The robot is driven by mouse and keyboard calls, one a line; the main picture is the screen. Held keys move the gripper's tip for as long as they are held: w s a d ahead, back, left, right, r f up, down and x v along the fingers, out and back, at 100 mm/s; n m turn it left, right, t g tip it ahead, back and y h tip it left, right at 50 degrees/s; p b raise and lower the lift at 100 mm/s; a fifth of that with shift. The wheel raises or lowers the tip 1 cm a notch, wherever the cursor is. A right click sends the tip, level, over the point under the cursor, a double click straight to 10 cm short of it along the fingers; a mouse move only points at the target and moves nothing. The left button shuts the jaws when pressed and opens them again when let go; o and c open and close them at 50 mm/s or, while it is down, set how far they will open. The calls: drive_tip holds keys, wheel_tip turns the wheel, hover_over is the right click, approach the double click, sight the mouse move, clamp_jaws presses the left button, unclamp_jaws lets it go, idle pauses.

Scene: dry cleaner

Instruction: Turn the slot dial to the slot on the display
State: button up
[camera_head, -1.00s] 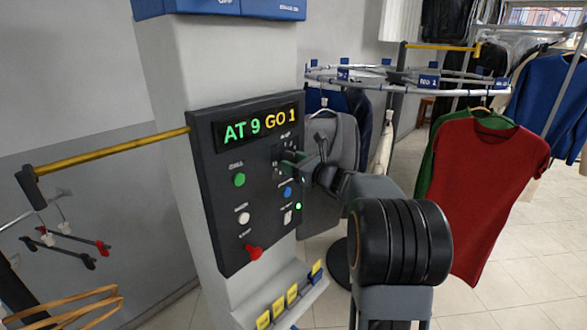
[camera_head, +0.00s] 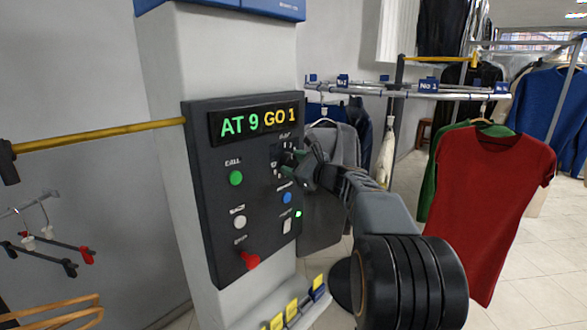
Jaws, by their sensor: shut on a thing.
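The display (camera_head: 258,121) at the top of the dark control panel reads "AT 9" in green and "GO 1" in yellow. The slot dial (camera_head: 281,155) is on the panel's right side below the display, with small marks around it. My gripper (camera_head: 292,160) reaches in from the right and is shut on the dial. Its fingers and wrist hide most of the dial, so I cannot read where its pointer stands.
The panel carries a green button (camera_head: 236,178), a white button (camera_head: 239,222), a blue button (camera_head: 286,198) and a red knob (camera_head: 251,261). A yellow bar (camera_head: 95,136) juts out left. Garments hang from a rail at right, including a red shirt (camera_head: 490,190).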

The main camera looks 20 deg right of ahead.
drive_tip(key=shift+r, duration=0.1)
drive_tip(key=o, duration=0.9)
drive_tip(key=shift+s, duration=0.1)
drive_tip(key=b+v, duration=0.2)
drive_tip(key=v, duration=1.1)
drive_tip(key=shift+s+d+b, duration=0.1)
drive_tip(key=shift+s+b, duration=0.2)
drive_tip(key=shift+b, duration=0.1)
